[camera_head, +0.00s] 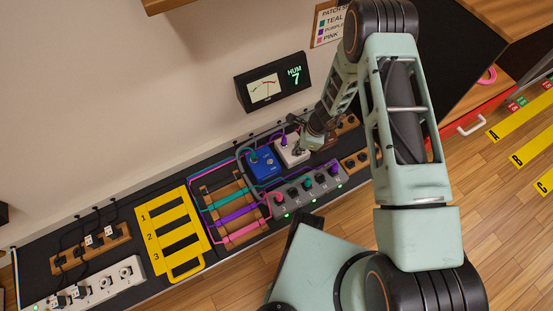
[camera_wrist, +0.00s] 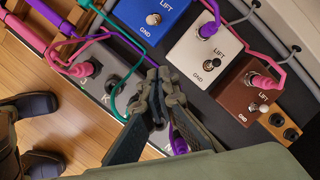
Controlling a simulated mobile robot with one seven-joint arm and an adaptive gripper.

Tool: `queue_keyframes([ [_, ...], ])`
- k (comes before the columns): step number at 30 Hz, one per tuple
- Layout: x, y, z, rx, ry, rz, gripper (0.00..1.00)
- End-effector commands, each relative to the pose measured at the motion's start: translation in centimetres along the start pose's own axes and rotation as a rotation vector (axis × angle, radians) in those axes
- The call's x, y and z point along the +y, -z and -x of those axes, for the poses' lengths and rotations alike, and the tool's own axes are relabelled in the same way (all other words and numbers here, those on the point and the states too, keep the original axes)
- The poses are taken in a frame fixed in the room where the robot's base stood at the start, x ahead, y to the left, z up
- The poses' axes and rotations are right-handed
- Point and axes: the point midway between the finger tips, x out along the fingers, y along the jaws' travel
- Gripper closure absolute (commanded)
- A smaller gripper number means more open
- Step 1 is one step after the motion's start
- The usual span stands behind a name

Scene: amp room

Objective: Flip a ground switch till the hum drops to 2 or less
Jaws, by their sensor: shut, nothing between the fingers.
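The hum meter (camera_head: 273,82) on the wall reads 7. Three pedals, each with a small toggle marked LIFT and GND, stand in a row: a blue pedal (camera_wrist: 150,18), a white pedal (camera_wrist: 204,48) and a brown pedal (camera_wrist: 248,88). The blue pedal (camera_head: 262,163) and white pedal (camera_head: 287,154) also show in the head view; my arm mostly covers the brown one there. I cannot tell which way the toggles are thrown. My gripper (camera_wrist: 166,78) is shut and empty, and its tips appear beside the white pedal in the wrist view, apart from its toggle.
A grey jack box (camera_head: 310,190) with pink, teal and purple cables stands in front of the pedals. A cable rack (camera_head: 232,209), a yellow numbered frame (camera_head: 173,232) and a white power strip (camera_head: 88,286) lie to the left. Cables loop close around the pedals.

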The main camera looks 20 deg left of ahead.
Motion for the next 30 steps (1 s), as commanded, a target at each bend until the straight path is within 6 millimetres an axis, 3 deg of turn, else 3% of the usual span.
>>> queue_keyframes([
  [10, 0.0, 0.0, -1.0, 0.0, 0.0, 0.003, 1.0],
  [24, 0.1, 0.1, -10.6, 0.0, -0.001, 0.005, 1.0],
  [30, -0.1, -2.6, -10.8, 0.001, 0.001, 0.008, 1.0],
])
